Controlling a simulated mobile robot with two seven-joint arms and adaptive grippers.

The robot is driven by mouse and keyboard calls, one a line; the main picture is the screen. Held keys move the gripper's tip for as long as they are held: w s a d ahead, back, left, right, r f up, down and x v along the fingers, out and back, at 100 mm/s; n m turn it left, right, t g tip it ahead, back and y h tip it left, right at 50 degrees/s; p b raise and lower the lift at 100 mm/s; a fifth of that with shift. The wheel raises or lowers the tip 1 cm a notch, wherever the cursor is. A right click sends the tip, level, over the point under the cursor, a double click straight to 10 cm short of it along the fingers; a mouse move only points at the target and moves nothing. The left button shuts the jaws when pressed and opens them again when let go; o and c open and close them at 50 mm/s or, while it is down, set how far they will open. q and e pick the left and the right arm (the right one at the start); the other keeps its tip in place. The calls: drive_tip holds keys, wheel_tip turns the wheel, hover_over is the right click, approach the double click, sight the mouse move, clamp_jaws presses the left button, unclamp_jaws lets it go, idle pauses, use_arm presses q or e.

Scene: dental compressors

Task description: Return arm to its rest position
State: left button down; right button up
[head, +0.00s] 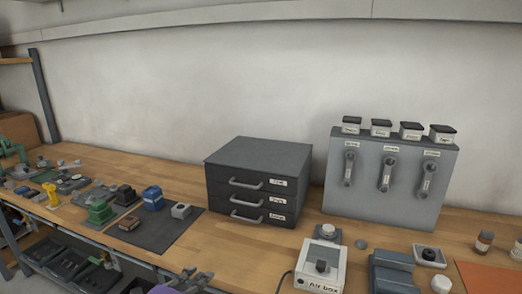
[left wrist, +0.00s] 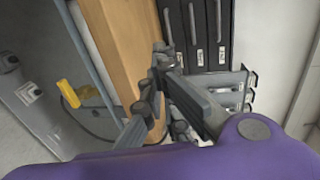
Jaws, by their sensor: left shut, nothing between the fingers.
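My left gripper (head: 196,277) shows at the bottom edge of the head view, with a purple body and grey fingers, in front of the bench. In the left wrist view its grey fingers (left wrist: 152,98) reach up from the purple body. They are shut with nothing between them. Most of my left arm is out of the head view. My right gripper is in neither view.
A dark three-drawer cabinet (head: 258,185) and a grey panel with levers (head: 390,180) stand against the wall. A white air box (head: 320,268) sits in front. Small parts and a dark mat (head: 150,240) lie to the left. Bare wood (head: 215,240) lies between the mat and the air box.

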use_arm(q)
drive_tip(key=s+a+f+n+g+y+p, duration=0.1)
drive_tip(key=s+f+n+g, duration=0.1)
drive_tip(key=s+f+n, duration=0.5)
drive_tip(key=s+a+f+n+g+y+p, duration=0.1)
drive_tip(key=s+f+n, duration=0.6)
drive_tip(key=s, duration=1.1)
drive_tip(key=s+a+f+n+g+y+p, duration=0.1)
drive_tip(key=s+f+n+g+y, duration=0.1)
drive_tip(key=s+f+n, duration=0.5)
drive_tip(key=s+f+g, duration=0.1)
drive_tip(key=s, duration=0.5)
drive_tip(key=shift+s+f+y+p, duration=0.3)
drive_tip(key=shift+s+p, duration=0.05)
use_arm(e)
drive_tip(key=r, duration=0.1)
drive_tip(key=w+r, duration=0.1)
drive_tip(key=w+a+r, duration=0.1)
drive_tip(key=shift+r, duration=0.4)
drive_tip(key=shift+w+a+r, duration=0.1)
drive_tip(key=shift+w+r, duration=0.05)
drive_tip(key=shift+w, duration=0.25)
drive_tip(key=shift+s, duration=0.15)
